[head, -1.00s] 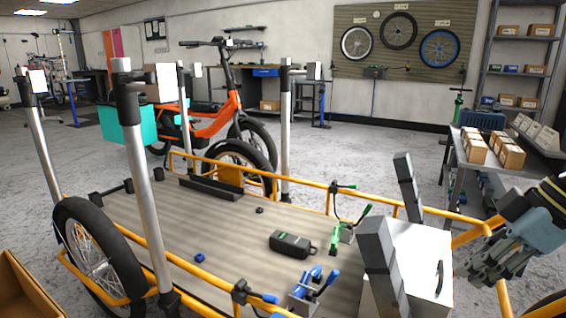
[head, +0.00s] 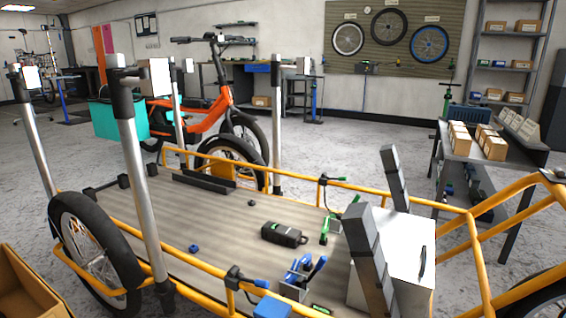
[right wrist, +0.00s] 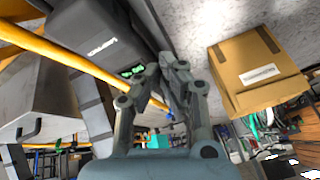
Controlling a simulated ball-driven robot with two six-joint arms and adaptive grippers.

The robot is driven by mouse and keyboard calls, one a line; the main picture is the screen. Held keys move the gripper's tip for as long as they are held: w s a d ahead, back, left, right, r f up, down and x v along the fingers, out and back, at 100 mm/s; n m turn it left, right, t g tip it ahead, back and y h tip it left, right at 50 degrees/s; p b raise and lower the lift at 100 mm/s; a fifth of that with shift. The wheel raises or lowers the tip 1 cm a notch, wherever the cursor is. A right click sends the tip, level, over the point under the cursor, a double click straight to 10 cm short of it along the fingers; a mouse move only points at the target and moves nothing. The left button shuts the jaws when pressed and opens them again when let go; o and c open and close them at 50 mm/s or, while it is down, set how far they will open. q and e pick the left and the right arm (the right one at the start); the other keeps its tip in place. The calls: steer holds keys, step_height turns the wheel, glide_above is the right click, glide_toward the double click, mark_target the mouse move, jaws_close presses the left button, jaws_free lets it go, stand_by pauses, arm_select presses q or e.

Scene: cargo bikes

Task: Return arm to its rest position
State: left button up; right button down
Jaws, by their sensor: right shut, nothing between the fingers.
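My right gripper (right wrist: 160,75) shows in the right wrist view with its fingertips close together and nothing between them. It is outside the head view. Beyond its fingers are a dark grey case (right wrist: 105,35) and a yellow frame tube (right wrist: 60,52). My left gripper is in neither view. In the head view the cargo bike's ribbed deck (head: 215,215) carries a black case (head: 284,234), a blue-handled clamp (head: 303,272), a green-handled tool (head: 327,228) and a small blue part (head: 194,248).
A white box (head: 405,255) and dark upright posts (head: 368,255) stand at the deck's right end. A shelf table (head: 500,150) with small cartons is at the right. A brown cardboard box (right wrist: 255,72) is near the gripper in the wrist view. An orange bike (head: 205,120) stands behind.

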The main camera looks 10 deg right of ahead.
steer(key=s+a+f+m+g+h, duration=0.1)
steer(key=s+a+f+m+h, duration=0.1)
steer(key=s+f, duration=0.45)
steer(key=s+a+f+m+g+h, duration=0.1)
steer(key=s+a+f+m+h, duration=0.1)
steer(key=s+f, duration=0.45)
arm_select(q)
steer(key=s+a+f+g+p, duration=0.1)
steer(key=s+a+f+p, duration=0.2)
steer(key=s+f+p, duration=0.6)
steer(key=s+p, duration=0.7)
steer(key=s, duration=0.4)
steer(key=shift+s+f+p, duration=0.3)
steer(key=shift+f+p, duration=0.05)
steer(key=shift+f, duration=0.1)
arm_select(e)
steer(key=s+d+f, duration=0.1)
steer(key=s+d, duration=0.1)
steer(key=s, duration=0.7)
steer(key=s+d+f+h, duration=0.1)
steer(key=s+d, duration=0.1)
steer(key=s, duration=0.6)
steer(key=shift+s+d+f+m+g, duration=0.35)
steer(key=shift+d+f+m+g, duration=0.05)
